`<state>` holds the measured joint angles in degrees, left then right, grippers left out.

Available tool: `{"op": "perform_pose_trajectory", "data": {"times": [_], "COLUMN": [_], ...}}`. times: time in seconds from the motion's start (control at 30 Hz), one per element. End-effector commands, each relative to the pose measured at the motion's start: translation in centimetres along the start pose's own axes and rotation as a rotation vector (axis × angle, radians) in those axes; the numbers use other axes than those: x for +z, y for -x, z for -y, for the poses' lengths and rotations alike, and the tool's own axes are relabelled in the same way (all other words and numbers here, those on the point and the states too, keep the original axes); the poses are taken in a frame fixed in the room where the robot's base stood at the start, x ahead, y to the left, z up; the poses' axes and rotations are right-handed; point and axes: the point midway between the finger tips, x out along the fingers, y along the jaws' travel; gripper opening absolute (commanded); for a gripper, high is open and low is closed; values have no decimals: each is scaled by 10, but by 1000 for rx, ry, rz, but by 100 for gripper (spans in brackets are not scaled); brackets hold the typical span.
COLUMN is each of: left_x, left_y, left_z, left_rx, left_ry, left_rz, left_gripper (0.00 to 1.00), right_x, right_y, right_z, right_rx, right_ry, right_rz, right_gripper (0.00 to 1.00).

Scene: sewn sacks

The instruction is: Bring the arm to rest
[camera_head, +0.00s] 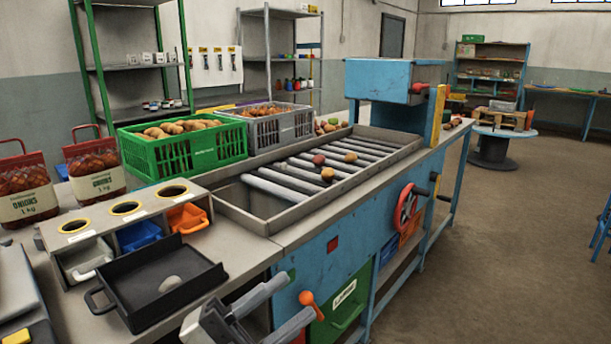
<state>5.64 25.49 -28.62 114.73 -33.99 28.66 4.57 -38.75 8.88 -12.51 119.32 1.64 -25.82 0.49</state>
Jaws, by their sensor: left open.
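My left gripper (297,297) shows at the bottom middle of the head view, its grey fingers spread apart and pointing right. Nothing is between the fingers. It hangs in front of the blue sorting machine (345,245), close to an orange knob (308,298) in the picture; I cannot tell whether they touch. A black tray (135,318) with one potato (169,284) lies on the bench to the gripper's upper left, apart from it. My right gripper is not in view.
Two sacks of onions (25,190) (95,168) stand at the left. A green crate of potatoes (180,150) and a grey crate of onions (275,128) stand behind the roller bed (310,170). A box with three round holes (125,208) sits behind the tray.

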Motion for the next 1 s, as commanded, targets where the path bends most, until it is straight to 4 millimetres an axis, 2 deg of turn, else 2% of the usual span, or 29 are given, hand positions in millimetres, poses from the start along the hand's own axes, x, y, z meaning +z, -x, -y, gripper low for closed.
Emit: {"op": "perform_pose_trajectory", "data": {"times": [0.03, 0.07, 0.1, 0.17, 0.2, 0.3, 0.4, 0.5, 0.67, 1.0], "left_x": [23, 37, 54, 72, 79, 82, 71, 58, 45, 45], "left_y": [21, 36, 59, 94, 118, 175, 219, 249, 268, 269], "left_z": [-11, -19, -32, -55, -73, -117, -154, -180, -197, -198], "left_rx": [-79, -116, -158, -200, -218, -240, -242, -236, -227, -225], "left_ry": [146, 225, 330, 469, 557, 748, 898, 1003, 1076, 1080], "left_rz": [186, 297, 445, 639, 757, 1013, 1205, 1333, 1421, 1426], "left_gripper": [41, 41, 41, 41, 41, 41, 41, 41, 41, 41], "right_x": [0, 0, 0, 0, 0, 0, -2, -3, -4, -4], "right_y": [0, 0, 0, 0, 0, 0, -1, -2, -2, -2], "right_z": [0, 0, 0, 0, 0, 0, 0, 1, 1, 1], "right_rx": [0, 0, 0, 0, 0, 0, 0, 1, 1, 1], "right_ry": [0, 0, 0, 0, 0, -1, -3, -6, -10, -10], "right_rz": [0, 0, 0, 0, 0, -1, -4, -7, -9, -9], "right_gripper": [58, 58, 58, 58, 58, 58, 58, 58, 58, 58]}}
